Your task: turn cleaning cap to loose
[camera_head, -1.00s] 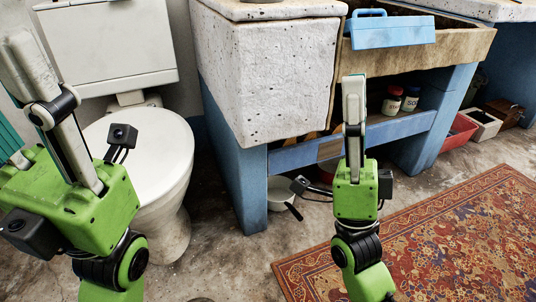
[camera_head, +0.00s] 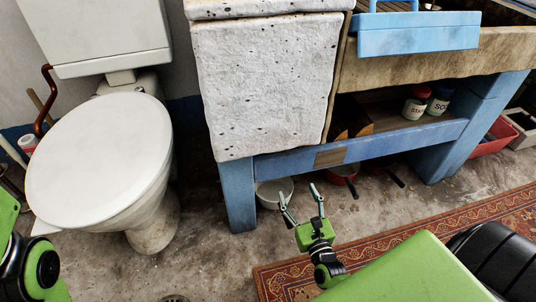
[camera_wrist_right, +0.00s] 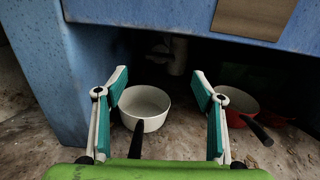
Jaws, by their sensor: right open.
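My right gripper (camera_head: 300,195) is open and empty, low at the front of the blue stand under the stone washtrough. In the right wrist view its two teal-padded fingers (camera_wrist_right: 160,82) stand wide apart, pointing under the stand. A pale pipe fitting (camera_wrist_right: 179,56) hangs in the shade beyond them, between the fingertips in the picture and apart from them. A small dark-ended part sticks out on its left side. Whether this is the cleaning cap I cannot tell. In the head view the fitting is hidden. My left gripper's fingers are out of view.
A white pan (camera_wrist_right: 146,103) and a red pan with a pale inside (camera_wrist_right: 238,100) stand on the floor under the stand. The blue stand's leg (camera_head: 238,197) and front rail (camera_head: 370,144) border the opening. A toilet (camera_head: 95,160) is left; a patterned rug (camera_head: 400,245) is right.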

